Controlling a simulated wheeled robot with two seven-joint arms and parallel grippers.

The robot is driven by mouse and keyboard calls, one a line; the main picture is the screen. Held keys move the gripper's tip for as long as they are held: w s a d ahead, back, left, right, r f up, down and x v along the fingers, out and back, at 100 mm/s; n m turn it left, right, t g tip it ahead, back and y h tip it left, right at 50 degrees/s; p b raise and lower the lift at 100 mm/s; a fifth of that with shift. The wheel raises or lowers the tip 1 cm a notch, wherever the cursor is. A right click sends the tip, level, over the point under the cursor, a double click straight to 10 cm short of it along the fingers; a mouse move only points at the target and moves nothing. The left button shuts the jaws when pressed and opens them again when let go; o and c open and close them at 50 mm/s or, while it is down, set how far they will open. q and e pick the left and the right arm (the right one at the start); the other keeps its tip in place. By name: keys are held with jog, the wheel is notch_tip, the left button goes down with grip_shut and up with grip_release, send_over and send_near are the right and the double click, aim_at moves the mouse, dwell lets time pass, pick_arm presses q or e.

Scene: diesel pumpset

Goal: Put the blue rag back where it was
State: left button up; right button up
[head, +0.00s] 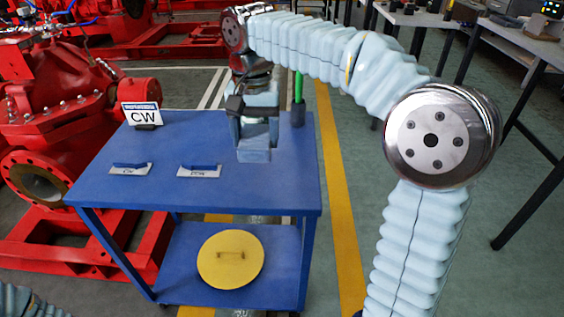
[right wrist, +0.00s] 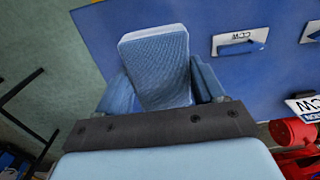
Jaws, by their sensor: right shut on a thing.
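My right gripper (head: 254,146) is over the right part of the blue cart's top (head: 180,195) and points down. It is shut on the blue rag (head: 254,156), a light blue folded cloth block. In the right wrist view the rag (right wrist: 155,65) shows its woven face between the two fingers of the gripper (right wrist: 158,88). Part of the rag is hidden by the fingers. I cannot tell whether its lower edge touches the cart top. My left gripper is out of view.
Two white label plates with blue bars, one (head: 130,169) at left and one (head: 199,171) nearer the rag, lie on the cart. A CW sign (head: 142,115) stands at the back left. A green-topped upright item (head: 298,88) stands behind right. A yellow disc (head: 230,272) lies on the lower shelf.

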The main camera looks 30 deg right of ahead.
send_over(284, 175)
jog(key=f, duration=0.5)
jog(key=shift+a+f, duration=0.35)
jog(key=shift+d+f+b, duration=0.2)
jog(key=shift+f+b, duration=0.05)
jog(key=shift+f, duration=0.7)
jog(key=shift+d+f+b, duration=0.15)
jog(key=shift+f+b, duration=0.05)
jog(key=shift+f, duration=0.75)
jog(key=o, duration=1)
jog(key=shift+f, duration=0.1)
notch_tip(284, 175, up, 12)
jog(key=p, duration=0.1)
jog(key=shift+p, duration=0.35)
